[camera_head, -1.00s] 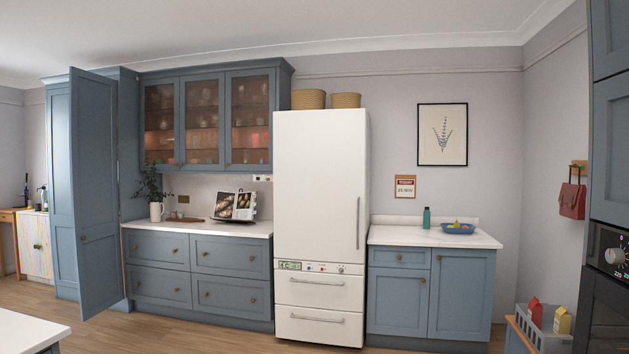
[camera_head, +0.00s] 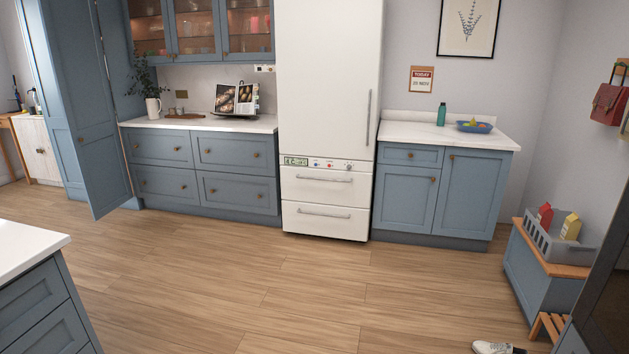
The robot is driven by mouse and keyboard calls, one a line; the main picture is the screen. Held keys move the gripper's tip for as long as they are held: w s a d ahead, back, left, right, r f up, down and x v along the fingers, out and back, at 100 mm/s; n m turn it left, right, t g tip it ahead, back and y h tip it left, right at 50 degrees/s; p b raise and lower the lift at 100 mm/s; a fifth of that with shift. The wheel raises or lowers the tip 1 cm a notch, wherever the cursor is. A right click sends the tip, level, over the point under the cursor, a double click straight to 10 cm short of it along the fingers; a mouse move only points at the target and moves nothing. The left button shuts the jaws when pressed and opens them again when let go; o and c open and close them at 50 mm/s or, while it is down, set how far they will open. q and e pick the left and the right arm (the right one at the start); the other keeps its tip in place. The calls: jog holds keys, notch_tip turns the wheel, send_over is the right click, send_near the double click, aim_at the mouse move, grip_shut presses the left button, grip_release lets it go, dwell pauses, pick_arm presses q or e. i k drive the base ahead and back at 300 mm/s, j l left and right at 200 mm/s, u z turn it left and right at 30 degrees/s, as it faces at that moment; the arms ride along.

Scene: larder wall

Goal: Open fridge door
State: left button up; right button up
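The white fridge (camera_head: 329,85) stands upright against the back wall, between blue counter units. Its tall upper door is shut and has a vertical grey handle (camera_head: 368,118) near its right edge. Below the door is a strip with a small display (camera_head: 296,161) and knobs. Two drawers with horizontal handles (camera_head: 324,180) sit under it, both shut. The fridge's top is cut off by the picture edge. Neither of my grippers shows in the head view.
Wooden floor (camera_head: 270,285) in front of the fridge is clear. A white-topped island (camera_head: 25,245) is at the lower left. A tall blue cupboard door (camera_head: 85,110) stands open at left. A bench with a grey crate (camera_head: 548,240) and a shoe (camera_head: 492,347) are at right.

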aim_at(328, 56)
jog(key=i, duration=2.4)
